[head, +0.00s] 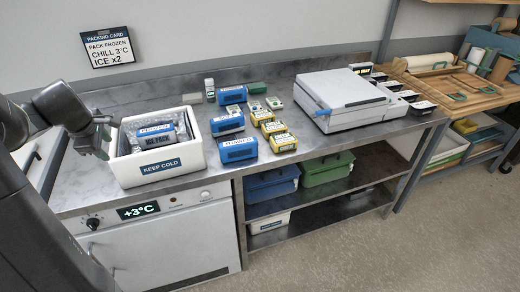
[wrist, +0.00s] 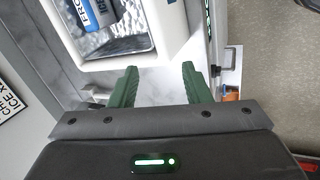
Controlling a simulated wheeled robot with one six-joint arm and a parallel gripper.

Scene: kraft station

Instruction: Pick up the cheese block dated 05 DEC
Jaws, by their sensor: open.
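In the head view, several yellow blocks with pale labels, such as the one at the front (head: 284,143), lie in a row mid-bench and look like the cheese blocks. Their dates are too small to read, so I cannot tell which is dated 05 DEC. My gripper (head: 104,130) is at the left, beside the white box and well away from the yellow blocks. In the wrist view my gripper (wrist: 160,82) has its two green fingers spread, with nothing between them. No yellow block shows in the wrist view.
A white KEEP COLD box (head: 189,178) holds silvery lining and a FROZEN pack (head: 156,136). Blue packs (head: 238,150) stand left of the yellow blocks. A white lidded machine (head: 342,98) stands to their right. Bare bench lies along the front edge.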

